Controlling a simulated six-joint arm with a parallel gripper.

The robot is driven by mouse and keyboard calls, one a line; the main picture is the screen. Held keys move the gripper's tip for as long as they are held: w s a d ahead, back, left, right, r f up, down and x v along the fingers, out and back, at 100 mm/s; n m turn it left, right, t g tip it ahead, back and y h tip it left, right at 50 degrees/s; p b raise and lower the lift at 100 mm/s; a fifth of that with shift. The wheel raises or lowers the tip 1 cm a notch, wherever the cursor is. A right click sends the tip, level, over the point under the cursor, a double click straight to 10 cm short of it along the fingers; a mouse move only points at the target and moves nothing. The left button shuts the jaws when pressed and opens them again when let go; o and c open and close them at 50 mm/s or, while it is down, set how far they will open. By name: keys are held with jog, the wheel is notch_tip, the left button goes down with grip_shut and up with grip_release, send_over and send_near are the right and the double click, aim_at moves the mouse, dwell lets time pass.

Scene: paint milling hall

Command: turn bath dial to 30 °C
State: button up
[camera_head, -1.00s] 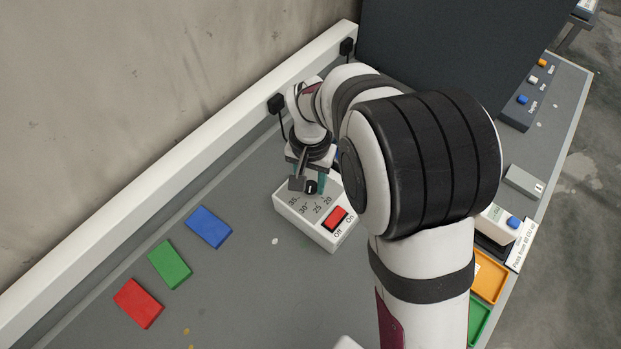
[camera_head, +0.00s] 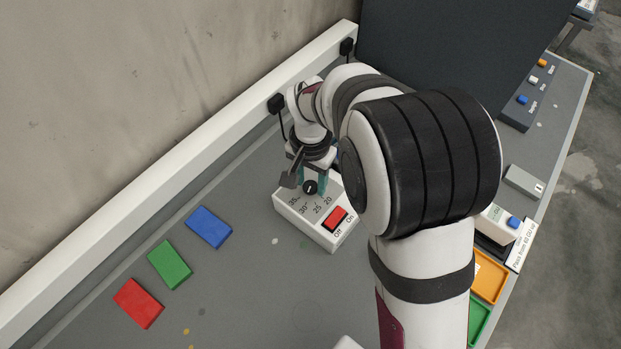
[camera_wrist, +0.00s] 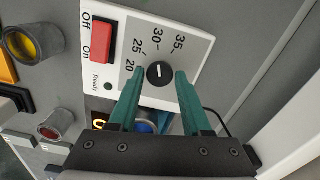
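The bath unit (camera_head: 290,212) is a white box with a grey scale panel, a round black dial (camera_head: 310,187) and a red Off/On switch (camera_head: 335,217). In the wrist view, the dial (camera_wrist: 159,74) has a short white mark. The mark stands nearly upright and points roughly towards the 30 label, between 25 and 35; its exact reading is hard to tell. My gripper (camera_wrist: 161,73) is open, with one green fingertip on each side of the dial. Gaps show between the fingertips and the dial. In the head view, my gripper (camera_head: 311,186) is over the dial end.
Blue (camera_head: 208,227), green (camera_head: 170,264) and red (camera_head: 139,303) blocks lie on the bench to the left. A white rail (camera_head: 180,165) runs along the wall behind. A large dark panel (camera_head: 450,45) stands at the back. Orange (camera_head: 489,275) and green trays sit at right.

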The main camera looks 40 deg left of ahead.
aim_at(311, 186)
jog(key=shift+o, duration=1.4)
jog(key=shift+r, duration=0.1)
notch_tip(311, 186, up, 16)
jog(key=shift+f, duration=0.2)
jog(key=w+d+r+m, duration=0.1)
jog(key=d+r+m, duration=0.1)
jog(key=d, duration=1)
jog(key=s+d+f+m+y, duration=0.1)
jog(key=s+d+f+m, duration=0.1)
jog(key=s+d, duration=0.4)
jog(key=s+d+f+m, duration=0.3)
jog(key=s+d, duration=0.3)
jog(key=d, duration=0.6)
jog(key=shift+s+m+y, duration=0.3)
jog(key=shift+s+y, duration=0.1)
